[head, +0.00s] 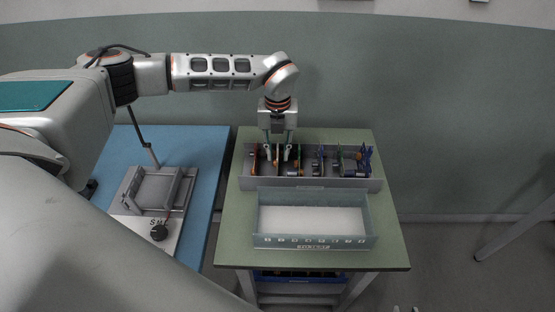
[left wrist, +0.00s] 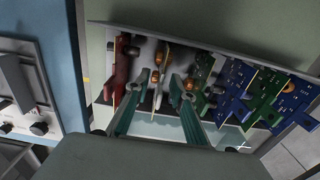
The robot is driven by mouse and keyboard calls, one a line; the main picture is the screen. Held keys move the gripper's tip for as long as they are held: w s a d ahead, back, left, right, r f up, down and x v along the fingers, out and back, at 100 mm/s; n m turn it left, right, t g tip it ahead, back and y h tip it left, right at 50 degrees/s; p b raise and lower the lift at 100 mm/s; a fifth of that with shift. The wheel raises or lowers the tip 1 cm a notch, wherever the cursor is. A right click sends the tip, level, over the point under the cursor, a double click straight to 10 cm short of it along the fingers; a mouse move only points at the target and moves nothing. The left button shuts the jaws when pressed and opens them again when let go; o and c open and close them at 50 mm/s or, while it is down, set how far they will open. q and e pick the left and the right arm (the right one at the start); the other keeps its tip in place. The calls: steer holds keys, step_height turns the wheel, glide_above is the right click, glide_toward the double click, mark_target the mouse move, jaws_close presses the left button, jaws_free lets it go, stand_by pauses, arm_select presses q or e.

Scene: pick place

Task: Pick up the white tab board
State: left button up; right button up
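A pale, whitish board with orange parts (left wrist: 160,66) stands upright in the grey slotted tray (head: 312,184), between a red board (left wrist: 121,68) and a green board (left wrist: 199,78). It appears to be the white tab board. My left gripper (head: 279,152) points down over the left part of the tray. Its fingers are apart, and in the left wrist view the open gripper (left wrist: 156,92) has the pale board between its fingertips. I cannot tell whether the fingers touch it.
Blue and green boards (left wrist: 265,97) stand farther right in the tray. An open bin with a white floor (head: 312,241) stands in front of it on the green table (head: 235,245). A grey fixture (head: 135,190) sits on the blue table (head: 208,165) at left.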

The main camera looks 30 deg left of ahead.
arm_select(q)
jaws_close()
steer(key=shift+r, duration=0.1)
step_height(320, 180, up, 20)
stand_by(0.7)
stand_by(0.4)
